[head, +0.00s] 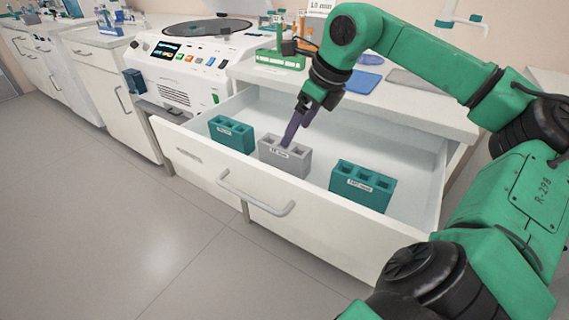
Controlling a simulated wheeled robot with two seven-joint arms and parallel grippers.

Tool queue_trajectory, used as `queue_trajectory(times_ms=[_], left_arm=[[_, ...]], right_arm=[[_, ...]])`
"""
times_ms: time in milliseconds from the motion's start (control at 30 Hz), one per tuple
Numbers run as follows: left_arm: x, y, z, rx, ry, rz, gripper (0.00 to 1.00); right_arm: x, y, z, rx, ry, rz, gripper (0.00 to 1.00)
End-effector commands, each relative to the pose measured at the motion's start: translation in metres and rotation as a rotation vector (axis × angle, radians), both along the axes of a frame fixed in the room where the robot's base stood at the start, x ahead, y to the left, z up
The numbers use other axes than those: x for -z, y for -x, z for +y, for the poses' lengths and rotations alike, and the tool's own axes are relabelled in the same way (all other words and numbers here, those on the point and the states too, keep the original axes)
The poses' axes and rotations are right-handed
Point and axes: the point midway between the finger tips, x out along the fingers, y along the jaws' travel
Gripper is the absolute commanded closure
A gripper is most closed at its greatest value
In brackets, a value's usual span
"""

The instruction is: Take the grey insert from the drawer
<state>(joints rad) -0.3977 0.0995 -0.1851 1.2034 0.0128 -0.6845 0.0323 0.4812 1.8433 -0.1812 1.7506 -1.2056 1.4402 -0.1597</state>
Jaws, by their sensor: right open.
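The grey insert (285,156) stands upright in the open white drawer (240,183), between two teal inserts. It has a white label on its front and openings in its top. My right gripper (290,140) reaches down from above, with its dark purple fingers at the top of the grey insert. The fingers overlap each other in this view, and I cannot tell whether they touch the insert. My left gripper is not in view.
One teal insert (231,133) stands to the left and another teal insert (362,186) to the right in the drawer. The drawer handle (255,199) sticks out in front. A white machine (185,60) and a green rack (280,60) stand on the counter behind.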

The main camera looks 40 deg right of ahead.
Motion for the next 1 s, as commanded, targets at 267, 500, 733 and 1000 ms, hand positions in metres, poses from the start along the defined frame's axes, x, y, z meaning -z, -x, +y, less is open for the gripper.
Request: queue_trajectory(times_ms=[267,500,733,1000], left_arm=[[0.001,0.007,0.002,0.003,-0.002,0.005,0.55],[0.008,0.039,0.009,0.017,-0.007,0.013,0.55],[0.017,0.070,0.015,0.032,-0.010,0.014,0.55],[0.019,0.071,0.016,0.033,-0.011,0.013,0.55]], right_arm=[[0.054,-0.022,0.007,-0.001,-0.002,0.003,0.07],[0.072,-0.034,0.012,-0.003,-0.009,0.000,0.07],[0.100,-0.045,0.015,0.000,-0.005,-0.002,0.07],[0.105,-0.045,0.014,0.000,0.000,-0.001,0.19]])
